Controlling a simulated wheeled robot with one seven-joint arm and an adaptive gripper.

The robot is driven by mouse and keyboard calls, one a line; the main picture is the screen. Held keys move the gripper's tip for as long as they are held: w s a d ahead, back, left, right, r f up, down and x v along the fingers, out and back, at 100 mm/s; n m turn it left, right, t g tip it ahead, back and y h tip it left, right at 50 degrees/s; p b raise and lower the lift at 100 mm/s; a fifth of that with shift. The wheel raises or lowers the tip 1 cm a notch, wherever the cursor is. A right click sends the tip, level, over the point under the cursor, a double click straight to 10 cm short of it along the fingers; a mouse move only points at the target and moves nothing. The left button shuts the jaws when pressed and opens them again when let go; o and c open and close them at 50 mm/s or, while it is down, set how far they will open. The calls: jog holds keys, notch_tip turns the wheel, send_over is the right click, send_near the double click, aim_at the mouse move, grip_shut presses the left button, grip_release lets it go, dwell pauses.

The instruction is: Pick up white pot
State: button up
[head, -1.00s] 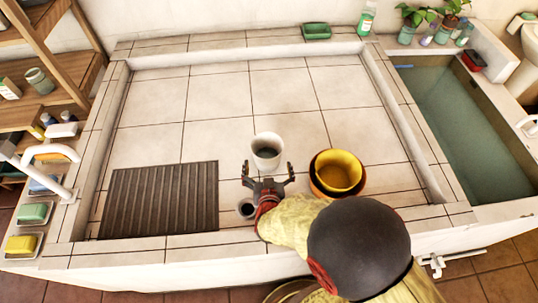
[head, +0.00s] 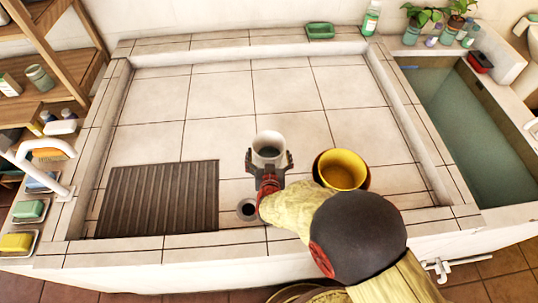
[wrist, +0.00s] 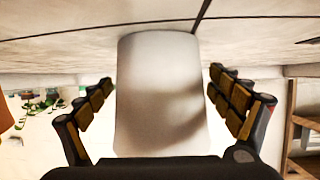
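The white pot (head: 268,140) stands upright in the tiled basin, near its middle, with its open top showing in the head view. My gripper (head: 268,160) is right at the pot, with one finger on each side of it. In the wrist view the pot (wrist: 160,95) fills the space between the fingers of my gripper (wrist: 165,110). The fingers are spread, and a gap shows between each finger and the pot's side. The pot's lower front is partly hidden by my gripper in the head view.
A yellow pot (head: 341,170) stands close to the right of my gripper. A dark ribbed mat (head: 160,198) lies at the left, and a round drain hole (head: 247,209) is just left of my arm. The basin floor behind the white pot is clear up to the raised rim (head: 240,57).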

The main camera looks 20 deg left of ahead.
jog(key=c, duration=1.1)
jog(key=shift+c, duration=0.5)
jog(key=shift+r, duration=0.1)
